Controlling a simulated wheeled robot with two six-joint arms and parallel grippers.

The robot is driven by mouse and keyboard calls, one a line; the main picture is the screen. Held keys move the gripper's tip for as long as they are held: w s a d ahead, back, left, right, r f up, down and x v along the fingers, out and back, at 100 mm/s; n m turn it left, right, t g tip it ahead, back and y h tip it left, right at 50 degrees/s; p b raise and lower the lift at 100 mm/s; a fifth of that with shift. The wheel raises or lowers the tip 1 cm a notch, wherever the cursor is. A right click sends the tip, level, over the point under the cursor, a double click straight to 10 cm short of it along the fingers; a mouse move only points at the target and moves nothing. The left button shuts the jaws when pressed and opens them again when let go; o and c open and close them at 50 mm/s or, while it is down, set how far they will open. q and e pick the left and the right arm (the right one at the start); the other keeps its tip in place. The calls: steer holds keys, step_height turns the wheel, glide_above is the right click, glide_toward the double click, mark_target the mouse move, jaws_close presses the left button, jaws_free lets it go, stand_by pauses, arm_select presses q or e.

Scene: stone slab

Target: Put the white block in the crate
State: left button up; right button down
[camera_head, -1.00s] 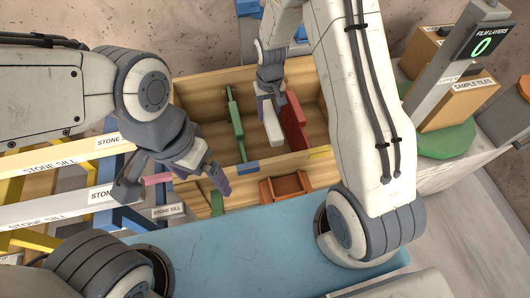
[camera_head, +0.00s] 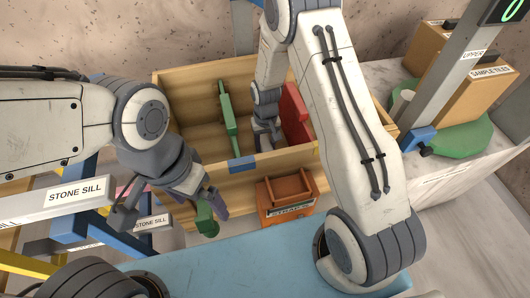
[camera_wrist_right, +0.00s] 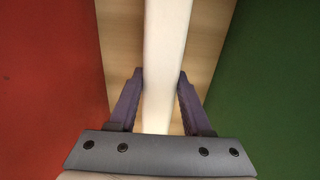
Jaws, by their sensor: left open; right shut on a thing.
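The wooden crate (camera_head: 178,88) stands in the middle of the head view. My right gripper (camera_head: 265,138) is down inside it, between a green piece (camera_head: 227,110) and a red block (camera_head: 294,112). In the right wrist view, the right gripper (camera_wrist_right: 161,85) is shut on the white block (camera_wrist_right: 165,50), a long pale bar between its fingers. Red and green surfaces flank it, with bare wood below. My arm and gripper hide the block in the head view.
A small brown box (camera_head: 286,196) stands against the crate's front. A green object (camera_head: 206,220) is beside my left gripper. Stone sill pieces (camera_head: 75,193) lie on racks at the left. A green round stand (camera_head: 455,138) and sample tile boxes (camera_head: 485,95) are at the right.

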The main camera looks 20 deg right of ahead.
mark_target(266, 144)
arm_select(q)
steer(key=shift+f+b, duration=0.3)
arm_select(e)
steer(key=shift+f, duration=1.95)
arm_select(q)
steer(key=shift+f, duration=0.1)
arm_select(e)
steer(key=shift+f, duration=0.15)
steer(key=shift+c, duration=1.7)
jaws_free()
arm_select(q)
steer(key=shift+r, duration=0.2)
arm_select(e)
steer(key=shift+r, duration=0.3)
arm_select(q)
steer(key=shift+r+p, duration=0.85)
steer(key=shift+p, duration=0.1)
arm_select(e)
step_height(266, 144, up, 12)
steer(key=shift+f, duration=0.1)
